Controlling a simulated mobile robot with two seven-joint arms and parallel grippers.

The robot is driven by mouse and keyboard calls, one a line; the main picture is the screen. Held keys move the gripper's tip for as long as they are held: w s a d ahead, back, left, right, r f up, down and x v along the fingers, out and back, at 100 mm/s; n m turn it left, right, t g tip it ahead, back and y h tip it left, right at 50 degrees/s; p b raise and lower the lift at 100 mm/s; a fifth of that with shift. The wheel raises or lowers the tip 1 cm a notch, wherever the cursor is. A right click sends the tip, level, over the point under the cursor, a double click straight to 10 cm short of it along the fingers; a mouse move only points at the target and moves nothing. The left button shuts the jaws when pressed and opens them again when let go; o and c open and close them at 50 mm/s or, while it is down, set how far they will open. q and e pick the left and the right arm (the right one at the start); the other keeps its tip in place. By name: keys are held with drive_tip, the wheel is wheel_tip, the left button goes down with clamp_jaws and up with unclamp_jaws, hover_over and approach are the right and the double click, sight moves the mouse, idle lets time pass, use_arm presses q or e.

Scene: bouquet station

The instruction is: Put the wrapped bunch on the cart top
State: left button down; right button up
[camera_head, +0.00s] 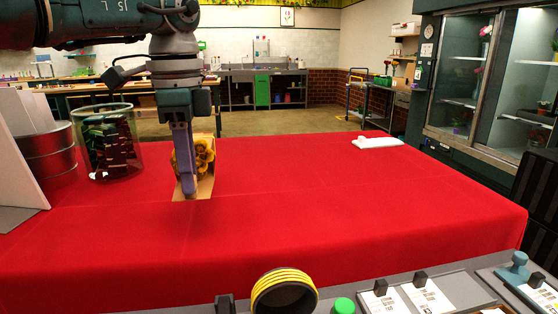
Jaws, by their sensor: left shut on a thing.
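The wrapped bunch (205,159), yellow flowers in brown paper, is at the left part of the red-covered table. My left gripper (189,188) comes down from above and is shut on it, covering part of the flowers and paper. Whether the bunch touches the cloth I cannot tell. A dark-framed cart (369,84) stands on the floor beyond the table, at the back right; its top is small in this view. My right gripper is not in view.
A clear glass container (126,165) with dark contents and a metal tin (48,160) stand left of the bunch. A white flat item (378,142) lies at the table's far right. The middle of the red table (330,200) is clear. Glass-door cabinets (480,85) stand at right.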

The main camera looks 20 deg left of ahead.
sight(192, 198)
use_arm(q)
drive_tip(key=shift+d+f+b, duration=0.1)
drive_tip(key=shift+f+b, duration=0.2)
drive_tip(key=shift+f, duration=0.25)
wheel_tip(192, 198, down, 4)
drive_tip(key=b, duration=0.3)
drive_tip(key=shift+r+b, duration=0.25)
drive_tip(key=shift+b, duration=0.05)
drive_tip(key=shift+f+b, duration=0.65)
drive_tip(key=shift+f, duration=0.9)
drive_tip(key=shift+f, duration=0.25)
drive_tip(key=shift+c, duration=1)
unclamp_jaws()
drive_tip(key=shift+p, duration=0.3)
